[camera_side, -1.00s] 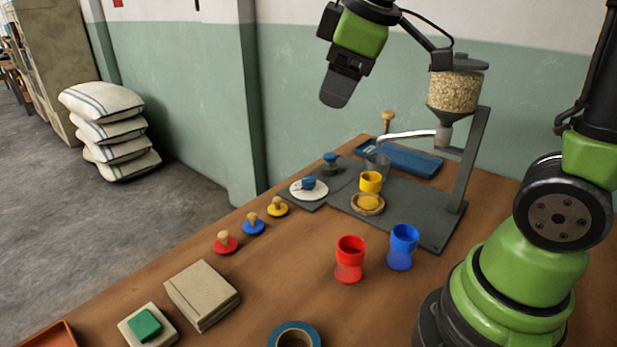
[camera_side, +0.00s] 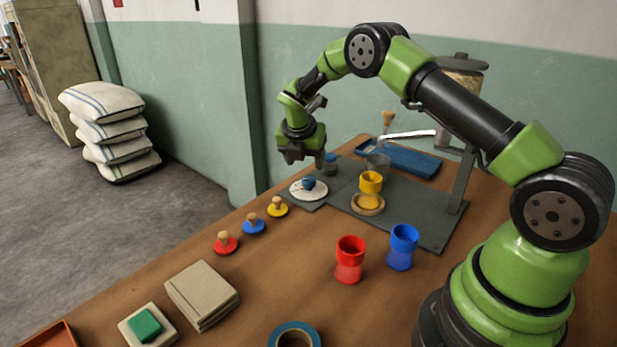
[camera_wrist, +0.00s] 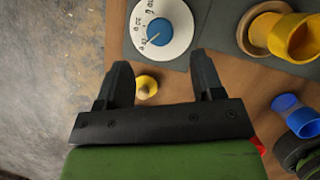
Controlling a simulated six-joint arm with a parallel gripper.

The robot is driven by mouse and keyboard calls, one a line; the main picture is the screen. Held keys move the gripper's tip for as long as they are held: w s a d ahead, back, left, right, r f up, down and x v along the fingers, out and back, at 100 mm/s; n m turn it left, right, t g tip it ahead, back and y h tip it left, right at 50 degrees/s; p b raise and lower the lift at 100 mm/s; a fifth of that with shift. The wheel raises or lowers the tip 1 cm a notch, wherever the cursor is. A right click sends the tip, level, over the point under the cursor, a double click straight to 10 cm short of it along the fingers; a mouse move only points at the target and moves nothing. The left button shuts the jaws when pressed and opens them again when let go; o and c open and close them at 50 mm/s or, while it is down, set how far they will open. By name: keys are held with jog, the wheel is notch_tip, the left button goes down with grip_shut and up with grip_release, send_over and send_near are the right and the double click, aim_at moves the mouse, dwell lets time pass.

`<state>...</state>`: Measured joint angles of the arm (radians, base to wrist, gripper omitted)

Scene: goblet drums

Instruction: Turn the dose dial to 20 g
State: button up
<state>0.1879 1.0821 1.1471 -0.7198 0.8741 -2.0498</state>
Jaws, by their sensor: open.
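The dose dial has a blue knob (camera_side: 308,183) on a round white plate (camera_side: 296,193) at the left edge of the dark base. In the wrist view the knob (camera_wrist: 161,32) and its plate (camera_wrist: 180,46) sit at the top, beyond my fingertips. A pale pointer on the knob faces the lower left, toward small marks on the plate. One mark seems to read 20 g; the exact setting is too small to tell. My gripper (camera_side: 302,155) is open and empty, pointing down above the dial's area; it also shows in the wrist view (camera_wrist: 162,72).
The yellow (camera_side: 278,206), blue (camera_side: 254,224) and red (camera_side: 225,242) stamps stand along the table's left edge. A yellow cup (camera_side: 371,183) stands on the base. Red (camera_side: 349,262) and blue (camera_side: 402,248) cups stand nearer the front. The hopper (camera_side: 462,78) is partly behind my arm.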

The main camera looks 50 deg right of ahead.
aim_at(309, 179)
jog(key=x, duration=0.7)
jog(key=shift+f, duration=0.1)
jog(key=c, duration=0.9)
